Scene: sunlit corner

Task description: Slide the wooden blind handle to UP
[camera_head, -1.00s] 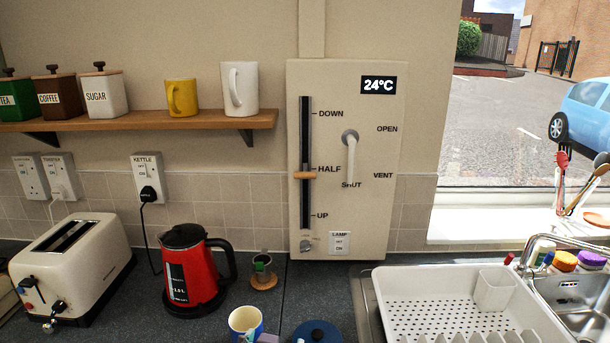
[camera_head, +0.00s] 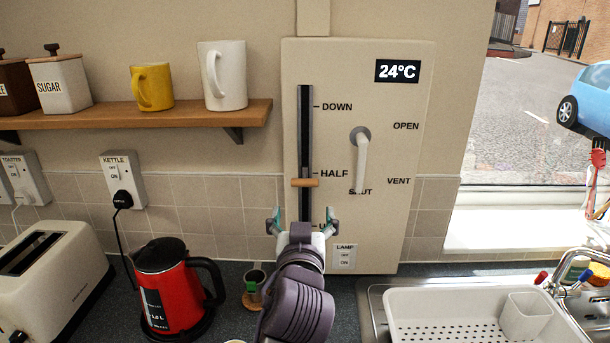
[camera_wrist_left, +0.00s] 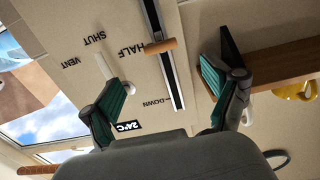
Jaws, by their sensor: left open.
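The wooden blind handle (camera_head: 305,183) sits on a dark vertical slot (camera_head: 305,130) in the cream wall panel, just below the HALF mark. DOWN is marked at the top of the slot and the UP label at the bottom is mostly hidden by my gripper. My left gripper (camera_head: 303,218) is open in front of the panel's lower part, its fingers spread either side of the slot, below the handle in the head view. In the left wrist view the handle (camera_wrist_left: 161,46) shows beyond the open fingers (camera_wrist_left: 165,100), apart from them. My right gripper is not in view.
A white lever (camera_head: 361,160) on the panel points to SHUT, right of the slot. A lamp switch (camera_head: 344,258) is below. A shelf (camera_head: 180,117) with mugs is at left, a red kettle (camera_head: 172,285) below it. A dish rack (camera_head: 450,310) stands at right.

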